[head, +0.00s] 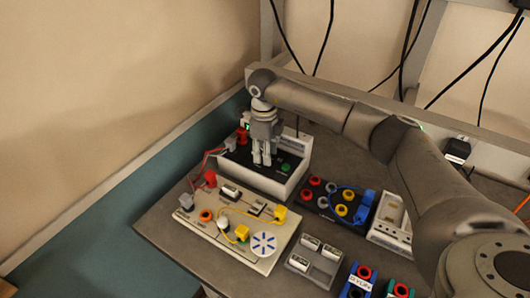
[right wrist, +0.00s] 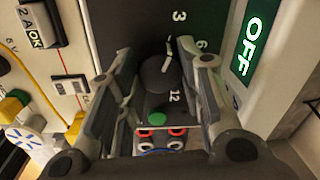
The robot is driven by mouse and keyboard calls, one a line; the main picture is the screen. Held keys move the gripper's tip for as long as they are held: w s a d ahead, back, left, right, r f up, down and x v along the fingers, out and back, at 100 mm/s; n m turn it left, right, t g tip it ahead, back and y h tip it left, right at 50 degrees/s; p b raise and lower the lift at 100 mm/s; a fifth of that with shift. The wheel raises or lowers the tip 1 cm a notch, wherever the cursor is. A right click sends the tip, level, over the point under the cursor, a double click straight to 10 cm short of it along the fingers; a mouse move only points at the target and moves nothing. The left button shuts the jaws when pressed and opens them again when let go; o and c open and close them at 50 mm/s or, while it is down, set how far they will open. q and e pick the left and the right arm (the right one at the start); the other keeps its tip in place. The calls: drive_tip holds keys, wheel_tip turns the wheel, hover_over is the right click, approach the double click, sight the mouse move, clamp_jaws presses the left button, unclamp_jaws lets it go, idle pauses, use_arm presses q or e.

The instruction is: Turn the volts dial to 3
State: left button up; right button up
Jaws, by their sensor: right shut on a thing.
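The volts dial (right wrist: 156,76) is a round black knob on the dark face of a white-sided power unit (head: 262,182). In the right wrist view its white pointer mark lies at the knob's upper right, on the side of the printed 3 and 6. The 12 is printed below the knob's right side. My right gripper (head: 262,164) points down at the unit's top face, one finger on either side of the dial, shut on it. In the head view the fingers hide the dial. My left gripper is not in view.
A green button (head: 285,167) sits beside the dial. A lit green OFF sign (right wrist: 253,42) is on the unit. A circuit board (head: 235,232) with red leads, a dark terminal block (head: 325,201) and a meter (head: 390,222) crowd the table. Cables hang at the back wall.

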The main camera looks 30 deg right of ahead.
drive_tip(key=o, duration=1)
drive_tip(key=shift+o, duration=0.2)
wheel_tip(320, 180, up, 12)
drive_tip(key=shift+s+a, duration=0.25)
